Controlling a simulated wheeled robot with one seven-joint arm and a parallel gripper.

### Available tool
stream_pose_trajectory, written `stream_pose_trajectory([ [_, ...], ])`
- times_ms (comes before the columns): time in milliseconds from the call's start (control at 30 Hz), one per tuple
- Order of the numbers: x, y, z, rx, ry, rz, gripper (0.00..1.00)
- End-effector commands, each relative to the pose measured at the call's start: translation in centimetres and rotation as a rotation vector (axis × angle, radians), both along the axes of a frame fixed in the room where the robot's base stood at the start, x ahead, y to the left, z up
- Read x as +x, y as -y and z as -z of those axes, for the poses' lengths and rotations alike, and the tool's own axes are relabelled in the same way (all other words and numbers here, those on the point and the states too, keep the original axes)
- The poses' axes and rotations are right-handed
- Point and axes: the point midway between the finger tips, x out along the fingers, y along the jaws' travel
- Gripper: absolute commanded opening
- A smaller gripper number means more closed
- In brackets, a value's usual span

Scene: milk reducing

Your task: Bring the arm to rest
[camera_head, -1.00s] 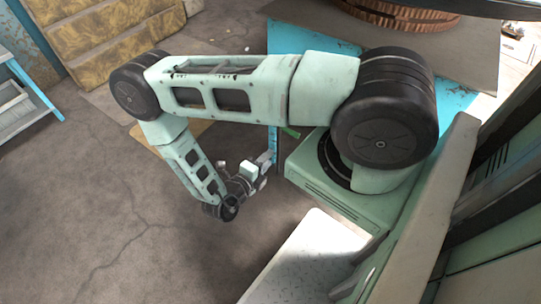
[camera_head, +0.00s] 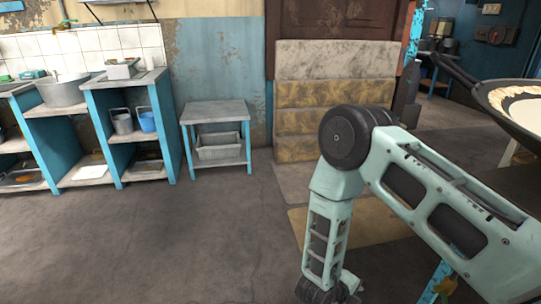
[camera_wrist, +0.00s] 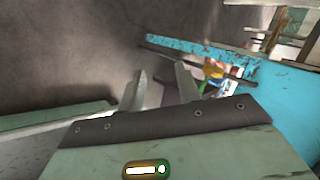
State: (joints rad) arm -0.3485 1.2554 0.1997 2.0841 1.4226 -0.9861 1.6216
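My arm reaches in from the right in the head view, bent at a dark elbow joint, with its forearm hanging down. The forearm's lower end meets the bottom edge of the picture, and the fingers cannot be made out there. In the wrist view my gripper (camera_wrist: 162,82) shows two pale fingers apart, with nothing between them. It is open and empty. A blue table side (camera_wrist: 285,95) lies to the right of the fingers in the wrist view.
A wide pan (camera_head: 515,108) with pale contents stands at the right. Blue shelves (camera_head: 95,125) and a small table (camera_head: 212,112) holding a tub (camera_head: 218,148) line the back wall at left. The floor at left is clear.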

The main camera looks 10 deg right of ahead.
Motion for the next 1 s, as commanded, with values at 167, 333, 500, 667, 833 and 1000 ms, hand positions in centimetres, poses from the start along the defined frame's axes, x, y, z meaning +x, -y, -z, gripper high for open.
stream_pose_trajectory([
  [167, 3.6, -8.9, -5.8, 0.225, -0.146, -0.465, 0.34],
  [333, 3.1, -16.1, -12.8, 0.316, -0.264, -0.986, 0.34],
  [500, -0.8, -20.6, -20.0, 0.274, -0.373, -1.542, 0.34],
  [667, -6.5, -21.6, -25.9, 0.117, -0.49, -2.058, 0.34],
  [833, -12.2, -19.7, -29.9, -0.117, -0.646, -2.49, 0.34],
  [1000, -16.0, -16.7, -32.0, -0.331, -0.807, -2.764, 0.34],
])
